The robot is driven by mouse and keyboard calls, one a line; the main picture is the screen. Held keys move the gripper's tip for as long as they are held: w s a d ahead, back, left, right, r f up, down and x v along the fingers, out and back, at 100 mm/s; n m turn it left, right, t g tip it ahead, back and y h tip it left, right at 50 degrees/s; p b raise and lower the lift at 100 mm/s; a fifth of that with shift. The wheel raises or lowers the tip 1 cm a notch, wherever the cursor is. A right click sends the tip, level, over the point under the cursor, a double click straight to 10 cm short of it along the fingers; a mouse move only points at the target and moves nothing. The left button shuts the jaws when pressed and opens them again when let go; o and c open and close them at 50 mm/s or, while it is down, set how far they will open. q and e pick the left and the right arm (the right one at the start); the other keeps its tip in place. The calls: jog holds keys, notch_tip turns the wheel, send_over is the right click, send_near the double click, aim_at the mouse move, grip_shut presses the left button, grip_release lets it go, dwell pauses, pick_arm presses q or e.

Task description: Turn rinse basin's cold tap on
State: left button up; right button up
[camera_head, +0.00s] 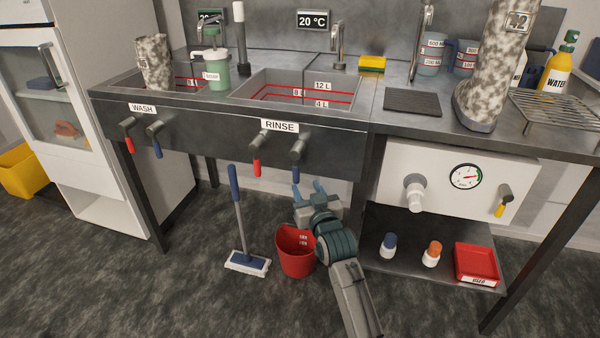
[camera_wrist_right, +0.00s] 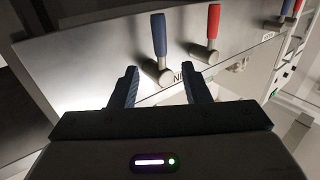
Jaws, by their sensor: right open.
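The rinse basin (camera_head: 300,82) is the right sink, with a RINSE label (camera_head: 280,126) on its front panel. Below the label are a tap with a red lever (camera_head: 257,166) and, to its right, a tap with a blue lever (camera_head: 296,173). Both levers hang down in the head view. My right gripper (camera_head: 308,188) is open, just below the blue lever. In the right wrist view, turned upside down, the blue lever (camera_wrist_right: 159,34) and its grey knob lie beyond and between the open fingers (camera_wrist_right: 160,86), apart from them. The red lever (camera_wrist_right: 213,20) is to the right. My left gripper is not in view.
The wash basin's red lever (camera_head: 130,145) and blue lever (camera_head: 157,150) are further left. A red bucket (camera_head: 295,252) and a mop (camera_head: 240,225) stand on the floor below. A white panel with a gauge (camera_head: 465,177) is to the right.

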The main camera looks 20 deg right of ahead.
aim_at(297, 172)
jog(key=w+b, duration=0.1)
jog(key=w, duration=0.9)
jog(key=shift+f, duration=0.1)
grip_shut()
